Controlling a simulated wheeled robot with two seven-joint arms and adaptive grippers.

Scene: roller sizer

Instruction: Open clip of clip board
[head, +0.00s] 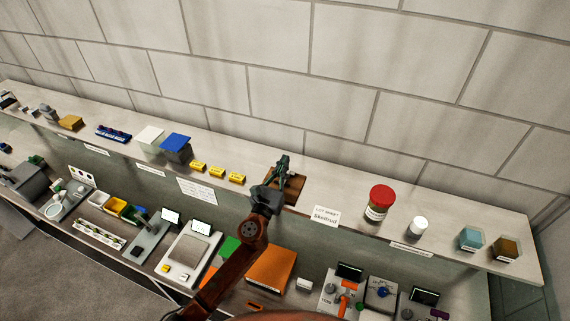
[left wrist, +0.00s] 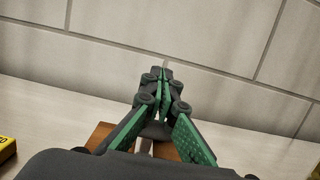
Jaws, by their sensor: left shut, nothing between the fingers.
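The clip board (head: 293,187) is a small brown board on the upper shelf, partly hidden behind my left gripper. In the left wrist view, brown board parts (left wrist: 98,137) show beneath and beside the fingers. A pale grey strip (left wrist: 145,147) shows between the fingers, perhaps part of the clip; I cannot make out the clip itself. My left gripper (head: 284,160) has green-padded fingers and is over the board; in the left wrist view its fingertips (left wrist: 163,76) are together with nothing between them. Whether it touches the board is unclear. My right gripper is out of view.
On the upper shelf (head: 450,243), yellow blocks (head: 217,173) and a blue box (head: 175,146) stand left of the board. A red-lidded jar (head: 379,203) and a white-capped bottle (head: 418,227) stand right. A wall (head: 280,90) rises behind; the lower counter holds devices.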

